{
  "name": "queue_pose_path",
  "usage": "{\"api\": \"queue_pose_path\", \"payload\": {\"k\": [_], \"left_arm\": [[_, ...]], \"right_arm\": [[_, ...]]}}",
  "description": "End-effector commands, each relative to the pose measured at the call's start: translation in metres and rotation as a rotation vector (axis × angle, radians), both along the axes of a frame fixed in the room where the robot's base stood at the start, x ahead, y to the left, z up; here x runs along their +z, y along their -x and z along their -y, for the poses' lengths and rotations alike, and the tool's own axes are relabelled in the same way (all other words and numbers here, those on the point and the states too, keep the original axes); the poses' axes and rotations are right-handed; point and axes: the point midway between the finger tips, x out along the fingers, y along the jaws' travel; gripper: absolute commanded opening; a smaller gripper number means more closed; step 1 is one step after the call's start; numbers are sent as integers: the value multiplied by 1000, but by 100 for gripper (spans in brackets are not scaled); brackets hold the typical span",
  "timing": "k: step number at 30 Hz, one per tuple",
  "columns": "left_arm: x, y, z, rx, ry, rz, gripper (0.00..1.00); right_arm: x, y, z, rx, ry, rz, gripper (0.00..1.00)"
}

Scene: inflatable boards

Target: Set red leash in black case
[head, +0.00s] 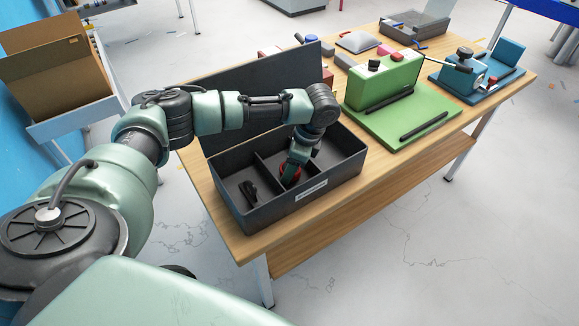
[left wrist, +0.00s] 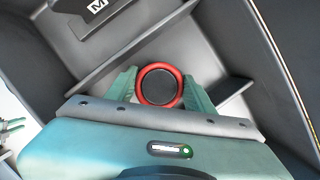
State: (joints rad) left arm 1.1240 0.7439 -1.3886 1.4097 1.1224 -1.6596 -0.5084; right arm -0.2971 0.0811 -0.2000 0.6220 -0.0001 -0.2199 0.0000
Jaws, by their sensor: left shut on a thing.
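The black case (head: 336,190) stands open on the wooden table, its lid raised at the back and dividers splitting its inside. My left gripper (head: 294,172) reaches down into the middle compartment. It is shut on the red leash (head: 289,174), of which only a small part shows in the head view. In the left wrist view the leash (left wrist: 160,68) is a red ring around a dark round centre, between the two green fingers (left wrist: 160,88). I cannot tell whether it touches the case floor.
A small black item (head: 249,191) lies in the left compartment. A green case (head: 385,82) and a blue case (head: 468,72) stand farther right on the table. A grey tray (head: 415,25) is at the back, and a cardboard box (head: 50,60) is at the far left.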

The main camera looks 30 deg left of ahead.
Motion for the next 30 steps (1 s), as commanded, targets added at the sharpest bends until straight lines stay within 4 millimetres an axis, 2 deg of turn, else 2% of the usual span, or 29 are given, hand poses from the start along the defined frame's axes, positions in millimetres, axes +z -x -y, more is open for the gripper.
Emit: {"api": "queue_pose_path", "payload": {"k": [12,13,14,25,30], "left_arm": [[-7,0,0,0,0,1,11],[-7,0,0,0,0,1,56],[-7,-1,0,-1,-1,2,62],[-5,-1,0,-1,0,2,62],[16,-4,6,-1,1,5,62]], "right_arm": [[1,3,-2,-1,-2,-4,29],[1,3,-2,-1,-2,-5,29],[1,4,-2,-1,-2,-5,29],[-1,4,-2,-1,-2,-6,29],[-4,4,-2,-1,-2,-7,29]]}}
